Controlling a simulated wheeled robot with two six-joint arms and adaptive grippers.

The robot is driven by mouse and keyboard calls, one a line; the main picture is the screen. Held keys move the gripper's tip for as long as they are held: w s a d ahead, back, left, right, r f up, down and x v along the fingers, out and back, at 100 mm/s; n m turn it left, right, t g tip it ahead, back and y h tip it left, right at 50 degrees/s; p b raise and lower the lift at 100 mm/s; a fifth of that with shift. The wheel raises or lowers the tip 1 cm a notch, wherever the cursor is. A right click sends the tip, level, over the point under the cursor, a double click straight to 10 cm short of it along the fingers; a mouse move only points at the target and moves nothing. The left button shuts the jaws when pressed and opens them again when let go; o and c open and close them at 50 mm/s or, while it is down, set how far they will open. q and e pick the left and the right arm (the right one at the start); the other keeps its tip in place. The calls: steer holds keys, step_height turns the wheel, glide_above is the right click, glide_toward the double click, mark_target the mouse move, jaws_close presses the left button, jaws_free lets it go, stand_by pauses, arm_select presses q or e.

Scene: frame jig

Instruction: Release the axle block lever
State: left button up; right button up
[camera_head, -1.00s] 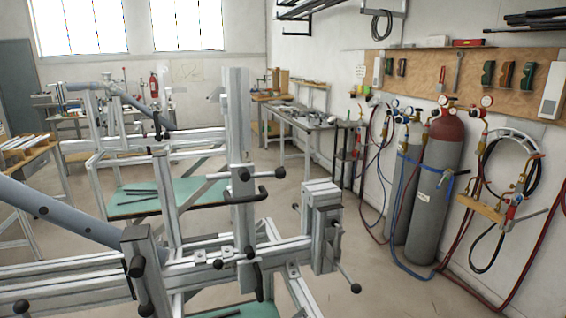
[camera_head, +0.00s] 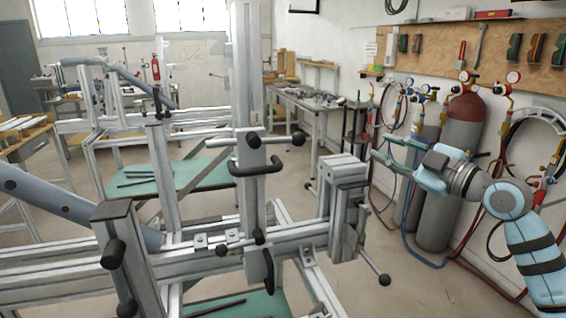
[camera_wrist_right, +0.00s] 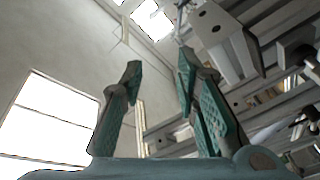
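The axle block (camera_head: 342,190) is a grey metal block at the right end of the frame jig's lower beam. A thin lever with a black knob (camera_head: 384,280) slants down and right from its lower side. Another black knob (camera_head: 310,188) sticks out on its left. My right gripper (camera_head: 380,148) comes in from the right, with its teal fingers spread and empty. In the picture it lies just right of the block's top, apart from it. In the right wrist view the fingers (camera_wrist_right: 160,62) stand apart with nothing between them. My left gripper is out of view.
The jig's upright (camera_head: 247,120) carries black clamp handles (camera_head: 255,168) left of the block. Gas cylinders (camera_head: 455,170) with hoses stand by the right wall behind my right arm. A bare floor strip lies between the jig and the wall.

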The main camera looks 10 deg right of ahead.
steer(key=s+a+r+n+g+y, duration=0.2)
steer(key=s+a+r+n+y, duration=0.25)
steer(key=s+a+n, duration=0.25)
steer(key=n+g+y, duration=0.2)
steer(key=n+g, duration=0.1)
steer(key=n, duration=0.3)
glide_toward(288, 141)
steer(key=shift+g, duration=0.3)
steer(key=p+x, duration=0.4)
steer(key=x, duration=0.6)
steer(key=shift+w+a+r+p, duration=0.15)
steer(key=shift+w+a+p, duration=0.05)
steer(key=shift+w+p, duration=0.2)
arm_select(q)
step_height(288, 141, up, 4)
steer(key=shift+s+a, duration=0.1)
arm_select(e)
jaws_close()
steer(key=shift+a, duration=0.1)
